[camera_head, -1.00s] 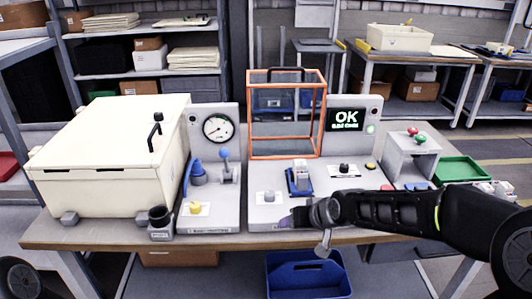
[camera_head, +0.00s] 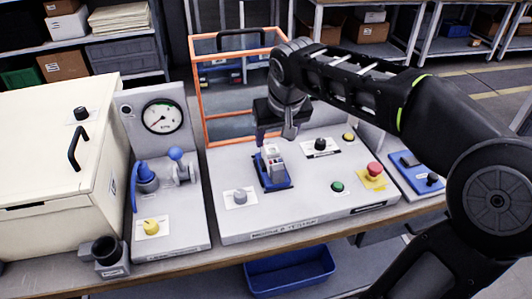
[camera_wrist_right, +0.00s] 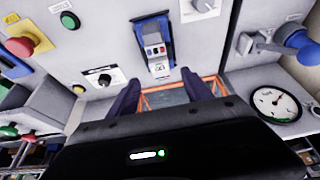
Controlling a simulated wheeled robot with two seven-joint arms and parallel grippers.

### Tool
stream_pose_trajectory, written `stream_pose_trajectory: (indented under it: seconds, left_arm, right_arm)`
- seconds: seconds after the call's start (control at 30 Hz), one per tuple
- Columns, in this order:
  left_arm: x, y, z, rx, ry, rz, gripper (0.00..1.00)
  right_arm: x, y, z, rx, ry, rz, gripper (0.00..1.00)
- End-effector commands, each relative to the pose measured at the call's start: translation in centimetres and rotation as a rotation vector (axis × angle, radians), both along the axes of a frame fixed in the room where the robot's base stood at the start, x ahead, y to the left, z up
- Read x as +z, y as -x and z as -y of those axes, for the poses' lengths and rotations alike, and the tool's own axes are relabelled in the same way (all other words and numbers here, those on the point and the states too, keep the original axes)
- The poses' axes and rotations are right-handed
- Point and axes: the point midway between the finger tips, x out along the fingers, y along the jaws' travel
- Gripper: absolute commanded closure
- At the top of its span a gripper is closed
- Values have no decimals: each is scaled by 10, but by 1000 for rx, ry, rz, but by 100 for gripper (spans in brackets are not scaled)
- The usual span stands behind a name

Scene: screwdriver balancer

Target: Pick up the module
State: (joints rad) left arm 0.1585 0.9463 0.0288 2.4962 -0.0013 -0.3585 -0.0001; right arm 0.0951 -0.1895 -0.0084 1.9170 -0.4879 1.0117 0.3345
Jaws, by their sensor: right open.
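The module (camera_head: 273,160) is a small light-grey block with a darker face. It stands upright in a blue holder (camera_head: 279,184) on the grey tester panel (camera_head: 235,222). In the right wrist view the module (camera_wrist_right: 155,52) also shows in its holder, just beyond the fingertips. My right gripper (camera_head: 264,136) comes in from the right and hovers just above and behind the module, apart from it as far as I can see. Its two purple fingers stand apart with nothing between them in the right wrist view (camera_wrist_right: 163,90). My left gripper is out of view.
An orange-framed guard (camera_head: 200,95) stands behind the holder. A grey knob (camera_head: 240,196), a green button (camera_head: 337,187) and a red button (camera_head: 374,169) surround it. A gauge panel (camera_head: 160,205) and cream box (camera_head: 50,170) stand left. A blue tray (camera_head: 425,175) lies right.

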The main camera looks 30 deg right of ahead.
Motion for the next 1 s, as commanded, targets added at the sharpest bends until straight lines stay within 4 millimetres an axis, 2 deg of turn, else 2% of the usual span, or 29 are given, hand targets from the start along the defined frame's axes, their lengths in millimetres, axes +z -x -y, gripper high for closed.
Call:
stream_pose_trajectory:
  seconds: [0.3, 0.6, 0.87, 1.0]
  left_arm:
    - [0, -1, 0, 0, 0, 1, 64]
    - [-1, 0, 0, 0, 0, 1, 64]
    - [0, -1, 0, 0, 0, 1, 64]
    - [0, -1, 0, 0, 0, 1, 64]
  right_arm:
    - [-1, 0, 0, -7, -5, -4, 42]
    - [-25, -8, 3, -8, -4, -4, 42]
    - [-25, -9, 3, -7, -4, -2, 42]
    - [-32, -11, 4, -7, -3, -4, 42]
